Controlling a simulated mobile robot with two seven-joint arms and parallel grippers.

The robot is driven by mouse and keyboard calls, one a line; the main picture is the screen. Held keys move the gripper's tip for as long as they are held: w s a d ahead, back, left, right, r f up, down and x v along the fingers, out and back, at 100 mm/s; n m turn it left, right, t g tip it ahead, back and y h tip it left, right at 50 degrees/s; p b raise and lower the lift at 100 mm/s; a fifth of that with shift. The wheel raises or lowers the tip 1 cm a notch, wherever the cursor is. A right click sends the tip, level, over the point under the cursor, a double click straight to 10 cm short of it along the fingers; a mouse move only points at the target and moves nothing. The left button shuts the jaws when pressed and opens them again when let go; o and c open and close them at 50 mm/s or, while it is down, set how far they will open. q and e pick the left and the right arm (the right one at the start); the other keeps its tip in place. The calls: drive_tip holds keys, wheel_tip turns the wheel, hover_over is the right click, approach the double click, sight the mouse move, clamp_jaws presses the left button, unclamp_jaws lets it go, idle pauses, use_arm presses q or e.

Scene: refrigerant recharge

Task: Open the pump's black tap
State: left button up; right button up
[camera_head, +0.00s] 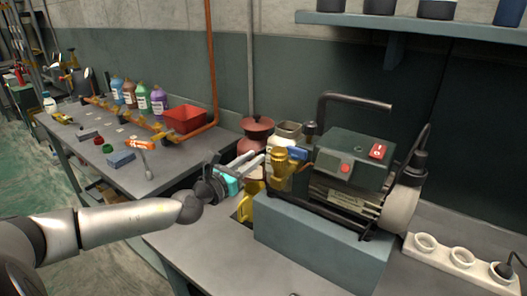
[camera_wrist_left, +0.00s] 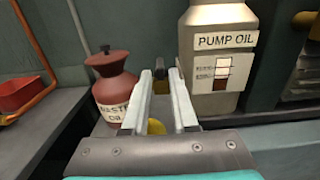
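The pump (camera_head: 350,172) stands on a grey-blue block on the bench, with a brass fitting (camera_head: 279,166) and a blue handle (camera_head: 297,153) on its left side. A small black knob (camera_head: 310,129) shows above the fitting; I cannot tell if it is the black tap. My left gripper (camera_head: 262,159) is just left of the brass fitting, fingers pointing at it. In the left wrist view, the fingers (camera_wrist_left: 161,80) are apart, with a small dark piece (camera_wrist_left: 160,87) showing between them. I cannot tell if they touch it. My right gripper is not in view.
A red waste oil can (camera_wrist_left: 116,91) and a pump oil container (camera_wrist_left: 217,60) stand behind the gripper. A white socket strip (camera_head: 440,262) lies at right. A red bin (camera_head: 184,119) and several bottles are on the left bench.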

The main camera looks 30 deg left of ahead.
sight(263, 148)
use_arm(q)
drive_tip(key=shift+w+d, duration=0.15)
drive_tip(key=shift+w, duration=2.45)
clamp_jaws()
